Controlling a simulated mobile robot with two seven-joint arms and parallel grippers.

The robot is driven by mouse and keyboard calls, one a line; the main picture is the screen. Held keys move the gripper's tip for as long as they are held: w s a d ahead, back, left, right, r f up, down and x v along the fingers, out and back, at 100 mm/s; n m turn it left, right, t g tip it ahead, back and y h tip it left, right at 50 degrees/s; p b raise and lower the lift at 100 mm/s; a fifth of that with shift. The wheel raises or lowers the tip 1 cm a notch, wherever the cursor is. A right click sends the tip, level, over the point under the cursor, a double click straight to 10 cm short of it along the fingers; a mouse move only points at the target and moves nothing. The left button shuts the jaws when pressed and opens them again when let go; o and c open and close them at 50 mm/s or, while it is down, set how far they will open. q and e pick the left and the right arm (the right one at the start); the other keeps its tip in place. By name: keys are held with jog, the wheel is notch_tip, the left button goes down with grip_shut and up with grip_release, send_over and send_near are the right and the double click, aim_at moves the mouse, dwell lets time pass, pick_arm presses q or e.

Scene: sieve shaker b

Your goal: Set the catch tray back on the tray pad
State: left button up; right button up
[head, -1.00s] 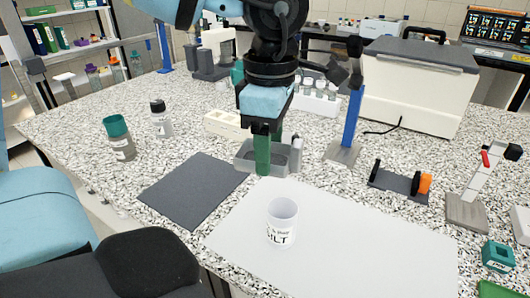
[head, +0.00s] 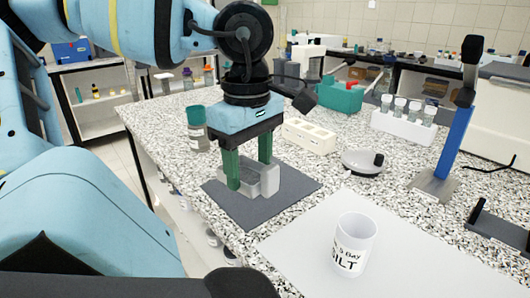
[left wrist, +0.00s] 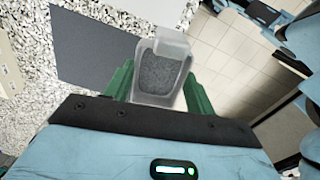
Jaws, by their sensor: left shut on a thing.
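The catch tray (head: 264,181) is a small translucent grey tray with a dark grainy layer inside, which shows in the left wrist view (left wrist: 158,73). My left gripper (head: 250,180) has its green fingers shut on the tray, one on each side. The tray pad (head: 296,187) is a dark grey mat near the table's left edge. In the head view the tray appears over the pad. In the left wrist view the pad (left wrist: 88,45) extends to the left of the tray. I cannot tell whether the tray touches the pad. My right gripper is out of view.
A white cup labelled SILT (head: 353,244) stands on a pale sheet (head: 300,250) right of the pad. A green-capped jar (head: 197,128) and a cream block with wells (head: 309,136) stand behind. A round pale dish (head: 362,161) and a blue post (head: 446,143) are farther right.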

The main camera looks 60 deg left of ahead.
pick_arm(q)
jog(key=shift+s+a+f+m+b, duration=0.2)
jog(key=shift+s+f+m+b, duration=0.15)
jog(key=shift+s+f+b, duration=0.55)
jog(key=shift+s+a+f+m+b, duration=0.3)
jog(key=shift+s+f, duration=0.25)
jog(key=shift+f, duration=0.7)
jog(key=shift+s+a+f+m+b, duration=0.15)
jog(key=shift+s+f+m+b, duration=0.2)
jog(key=shift+s+f+b, duration=0.55)
jog(key=shift+w+a+f+p, duration=0.1)
jog(key=shift+w+f+p, duration=0.1)
jog(key=shift+p, duration=0.1)
jog(key=w+a, duration=0.3)
jog(key=a, duration=0.1)
jog(key=w+a+f, duration=0.1)
jog(key=w+a, duration=0.1)
jog(key=a, duration=0.3)
jog(key=w+a, duration=0.3)
jog(key=a, duration=0.1)
jog(key=shift+w+a+f, duration=0.15)
jog(key=shift+w, duration=0.2)
jog(key=shift+f, duration=1.8)
jog(key=shift+f, duration=0.1)
jog(key=o, duration=0.5)
jog(key=shift+f, duration=0.1)
jog(key=o, duration=0.5)
jog(key=shift+c, duration=0.2)
